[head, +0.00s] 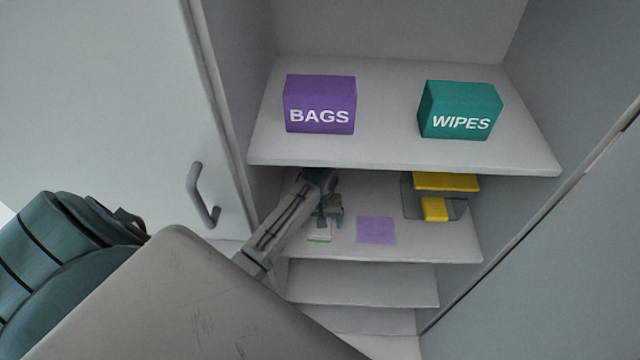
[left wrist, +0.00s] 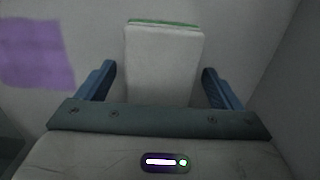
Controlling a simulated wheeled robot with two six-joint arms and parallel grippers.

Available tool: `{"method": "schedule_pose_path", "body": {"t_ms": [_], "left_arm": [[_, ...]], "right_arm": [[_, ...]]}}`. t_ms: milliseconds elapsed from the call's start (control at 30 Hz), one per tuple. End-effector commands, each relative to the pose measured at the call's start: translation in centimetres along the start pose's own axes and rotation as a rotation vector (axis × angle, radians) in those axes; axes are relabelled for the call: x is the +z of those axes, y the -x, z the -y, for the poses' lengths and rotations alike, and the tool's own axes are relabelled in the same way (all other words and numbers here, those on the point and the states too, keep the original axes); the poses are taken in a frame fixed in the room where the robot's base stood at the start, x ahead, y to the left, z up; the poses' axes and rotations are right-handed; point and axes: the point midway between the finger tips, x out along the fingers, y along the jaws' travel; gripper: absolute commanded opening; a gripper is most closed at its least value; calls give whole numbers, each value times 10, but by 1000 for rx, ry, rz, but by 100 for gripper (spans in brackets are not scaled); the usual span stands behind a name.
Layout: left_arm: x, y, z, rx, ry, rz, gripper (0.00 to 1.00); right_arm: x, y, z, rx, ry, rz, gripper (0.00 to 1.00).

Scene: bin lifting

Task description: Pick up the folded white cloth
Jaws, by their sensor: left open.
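The folded white cloth (head: 319,236) with a green edge stripe lies on the cupboard's second shelf, partly hidden by my left gripper (head: 328,217) in the head view. In the left wrist view the cloth (left wrist: 163,65) shows as a pale block between the two blue fingers of my left gripper (left wrist: 160,74). The fingers are open, with a gap on each side of the cloth. Its near end is hidden behind the gripper's palm. My right gripper is not in view.
A purple square (head: 376,230) lies right of the cloth. A see-through grey bin (head: 410,203) with yellow pieces stands further right. The upper shelf (head: 385,152) above my arm holds a purple BAGS box (head: 319,104) and a teal WIPES box (head: 459,110).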

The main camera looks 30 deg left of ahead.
Motion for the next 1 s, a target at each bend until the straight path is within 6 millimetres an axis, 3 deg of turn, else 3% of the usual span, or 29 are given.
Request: {"method": "schedule_pose_path", "body": {"t_ms": [167,400,433,767,1000], "left_arm": [[0,0,0,0,0,-1,87],[0,0,0,0,0,-1,42],[0,0,0,0,0,-1,39],[0,3,0,1,0,-2,39],[-1,25,0,1,-1,-5,39]], "right_arm": [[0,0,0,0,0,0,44],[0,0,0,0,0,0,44],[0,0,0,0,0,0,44],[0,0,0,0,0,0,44],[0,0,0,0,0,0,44]]}}
